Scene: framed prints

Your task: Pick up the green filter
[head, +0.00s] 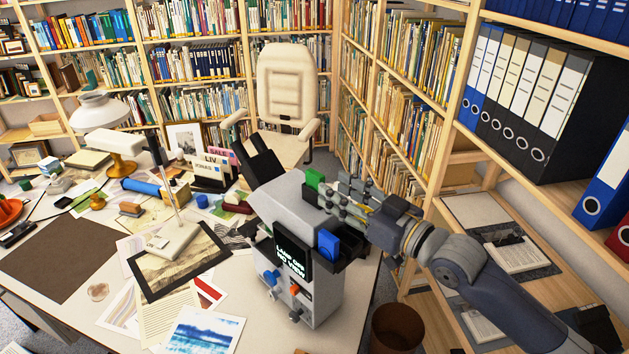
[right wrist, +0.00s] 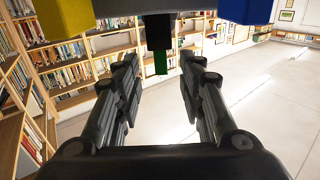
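The green filter (head: 315,180) shows as a small green block at the upper right edge of a grey viewing device (head: 310,213). It also shows in the right wrist view as a narrow green piece (right wrist: 160,63) at the end of a black part. My right gripper (head: 336,200) is beside the device, with its fingertips close to the green filter. In the right wrist view the fingers (right wrist: 160,65) are apart, and the green piece appears in the gap between them. Contact is not visible. My left gripper is not in view.
A blue block (head: 328,243) sits on the device's side; blue (right wrist: 246,10) and yellow (right wrist: 65,16) blocks border the wrist view. The desk (head: 70,310) holds papers, a framed print (head: 178,262) and a lamp (head: 100,115). Bookshelves (head: 400,100) stand behind; a bin (head: 397,328) is below.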

